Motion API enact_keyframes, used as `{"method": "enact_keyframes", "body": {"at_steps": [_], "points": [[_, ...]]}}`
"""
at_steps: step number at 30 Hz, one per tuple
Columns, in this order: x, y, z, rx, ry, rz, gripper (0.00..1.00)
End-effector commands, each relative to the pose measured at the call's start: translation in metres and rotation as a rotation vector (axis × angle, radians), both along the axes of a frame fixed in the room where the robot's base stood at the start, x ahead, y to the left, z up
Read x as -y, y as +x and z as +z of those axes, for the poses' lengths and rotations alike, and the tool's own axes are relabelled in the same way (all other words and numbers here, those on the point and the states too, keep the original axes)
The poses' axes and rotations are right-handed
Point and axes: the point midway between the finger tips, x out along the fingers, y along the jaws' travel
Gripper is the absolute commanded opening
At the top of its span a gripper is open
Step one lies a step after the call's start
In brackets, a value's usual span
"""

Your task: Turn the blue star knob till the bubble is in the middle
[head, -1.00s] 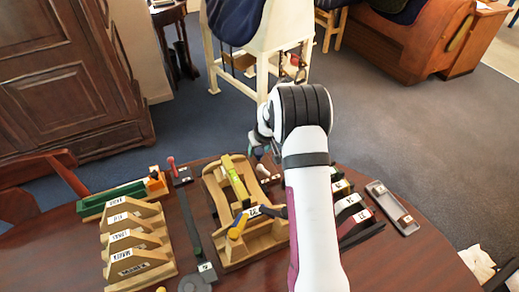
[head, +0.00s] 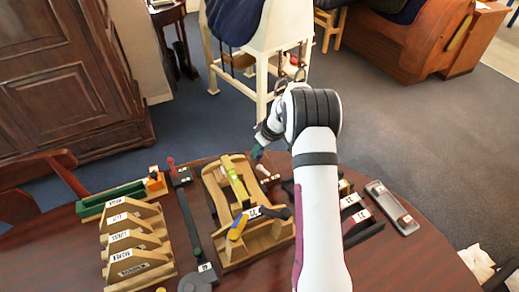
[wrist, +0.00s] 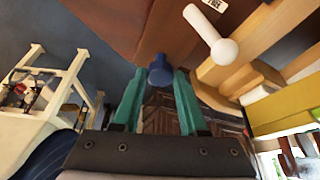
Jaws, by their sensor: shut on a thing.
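The wooden saddle fixture (head: 222,212) stands on the table, with a yellow-green level bar (head: 237,182) along its top. The bar's side also shows in the wrist view (wrist: 283,110). The bubble is too small to make out. My gripper (head: 259,152) is at the fixture's far right side. In the wrist view its teal fingers (wrist: 158,82) are shut on the blue knob (wrist: 160,70), which sits between the tips. The knob's star shape is mostly hidden by the fingers. In the head view the knob cannot be made out.
A white ball-ended handle (wrist: 224,50) is close beside the fingers. A yellow-and-blue handled tool (head: 238,226) lies across the fixture's near part. A labelled wooden rack (head: 137,270) and green box (head: 112,196) are at left; a grey tray (head: 392,207) is at right.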

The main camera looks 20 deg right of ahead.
Motion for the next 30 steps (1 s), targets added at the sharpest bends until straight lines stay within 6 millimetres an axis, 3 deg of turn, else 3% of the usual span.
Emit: {"method": "enact_keyframes", "body": {"at_steps": [5, 6, 10, 22, 26, 30], "points": [[0.000, 0.000, 0.000, 0.002, -0.001, -0.001, 0.00], [0.000, 0.000, 0.000, 0.002, -0.001, -0.001, 0.46], [0.000, 0.000, 0.000, 0.000, -0.001, -0.002, 0.69], [0.001, -0.002, 0.008, 0.002, -0.002, -0.002, 0.71], [0.005, -0.012, 0.035, 0.004, -0.002, -0.003, 0.71], [0.011, -0.028, 0.076, 0.005, -0.004, -0.003, 0.71]]}}
